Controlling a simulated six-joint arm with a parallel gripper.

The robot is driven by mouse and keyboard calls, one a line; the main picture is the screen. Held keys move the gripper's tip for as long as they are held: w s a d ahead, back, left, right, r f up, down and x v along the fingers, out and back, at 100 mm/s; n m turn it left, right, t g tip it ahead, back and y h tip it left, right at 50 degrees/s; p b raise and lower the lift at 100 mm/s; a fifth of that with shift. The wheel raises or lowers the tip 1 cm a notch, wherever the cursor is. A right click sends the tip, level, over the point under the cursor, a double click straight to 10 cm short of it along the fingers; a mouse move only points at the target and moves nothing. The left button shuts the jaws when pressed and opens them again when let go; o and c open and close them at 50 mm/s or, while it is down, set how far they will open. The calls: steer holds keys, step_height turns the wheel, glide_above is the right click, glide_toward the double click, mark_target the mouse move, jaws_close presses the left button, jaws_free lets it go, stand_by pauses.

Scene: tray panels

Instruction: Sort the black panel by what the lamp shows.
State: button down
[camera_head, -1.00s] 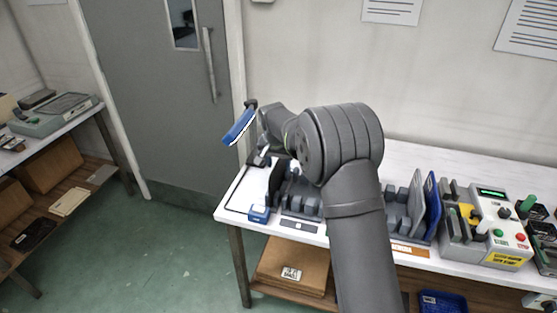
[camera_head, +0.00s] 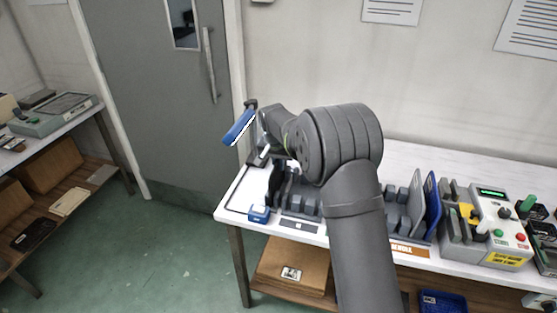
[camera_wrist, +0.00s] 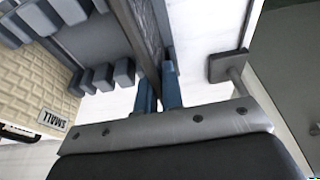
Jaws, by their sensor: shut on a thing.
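My gripper (camera_wrist: 158,78) is shut on the black panel (camera_wrist: 147,42), which shows nearly edge-on between the blue fingertips in the wrist view. In the head view the dark panel (camera_head: 276,186) stands upright at the left end of a grey slotted rack (camera_head: 312,206); my arm hides most of the grip. I cannot tell whether its lower edge sits in a slot. A tester (camera_head: 490,228) with a lit green display (camera_head: 491,192) stands at the right of the bench. I cannot make out which lamp, if any, is lit.
A blue panel (camera_head: 432,205) and a grey panel (camera_head: 415,200) stand in the right-hand rack, by an orange label (camera_head: 408,250).

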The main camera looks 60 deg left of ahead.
steer(key=shift+r, duration=0.15)
step_height(320, 180, up, 15)
stand_by(1.6)
steer(key=w+d, duration=1.8)
step_height(320, 180, down, 14)
steer(key=shift+f, duration=0.2)
steer(key=shift+f, duration=0.45)
stand_by(0.9)
